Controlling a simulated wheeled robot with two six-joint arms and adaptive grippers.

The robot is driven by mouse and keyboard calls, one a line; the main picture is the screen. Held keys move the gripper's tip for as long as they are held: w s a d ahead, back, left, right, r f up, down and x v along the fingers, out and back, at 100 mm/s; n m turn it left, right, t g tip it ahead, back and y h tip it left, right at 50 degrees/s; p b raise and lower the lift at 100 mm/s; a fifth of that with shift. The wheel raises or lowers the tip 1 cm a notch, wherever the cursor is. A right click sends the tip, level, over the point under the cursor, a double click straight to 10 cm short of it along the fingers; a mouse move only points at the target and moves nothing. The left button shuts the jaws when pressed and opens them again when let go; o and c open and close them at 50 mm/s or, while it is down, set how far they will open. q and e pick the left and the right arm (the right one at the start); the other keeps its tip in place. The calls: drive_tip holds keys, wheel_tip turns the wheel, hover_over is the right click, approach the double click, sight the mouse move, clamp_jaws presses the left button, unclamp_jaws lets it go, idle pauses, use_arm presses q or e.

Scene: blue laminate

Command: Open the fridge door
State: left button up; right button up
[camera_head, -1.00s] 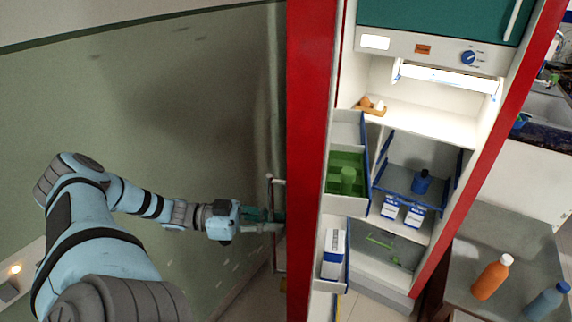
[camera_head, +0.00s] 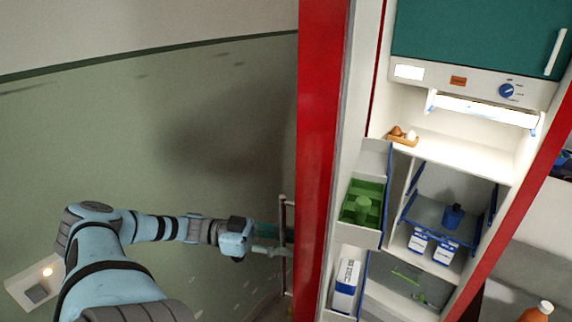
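The fridge (camera_head: 440,150) stands on the right with its interior lit and in plain view. Its red door (camera_head: 318,140) is swung open toward me, seen nearly edge-on. The door's inner side carries shelves with a green bin and a white carton. A vertical handle (camera_head: 284,240) stands out from the door's left, outer side. My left gripper (camera_head: 275,250) is at this handle, with its fingers reaching past it toward the door. Its fingertips are partly hidden, and I cannot tell whether they are shut around the handle. My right gripper is out of view.
Inside the fridge are eggs in a tray (camera_head: 403,138), a blue bottle (camera_head: 453,216) and white-and-blue boxes (camera_head: 432,246). An orange bottle (camera_head: 537,312) stands on a surface at the lower right. A green wall (camera_head: 170,130) lies behind my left arm.

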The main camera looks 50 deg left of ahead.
use_arm(q)
drive_tip(key=v, duration=1.2)
